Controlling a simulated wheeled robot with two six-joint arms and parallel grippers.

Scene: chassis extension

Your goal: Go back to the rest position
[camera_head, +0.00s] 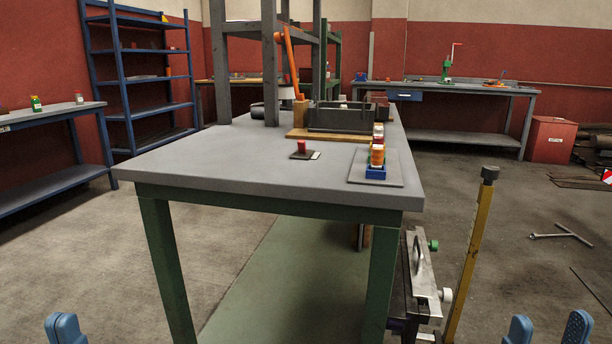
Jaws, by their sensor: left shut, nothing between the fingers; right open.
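My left gripper (66,328) shows at the bottom left edge as blue fingertips held together, with nothing between them. My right gripper (548,330) shows at the bottom right corner as two blue fingertips spread apart, with nothing between them. Both grippers are low in the head view, on either side of the grey-topped workbench (250,170) with green legs, and apart from it. The rest of both grippers and my arms are below the picture.
On the workbench are a red piece on a dark plate (302,150), a grey board (396,172) with orange and blue parts, and a dark box (338,118). A yellow post (470,260) and a metal vise-like device (420,270) stand right of the bench. Floor is open at left.

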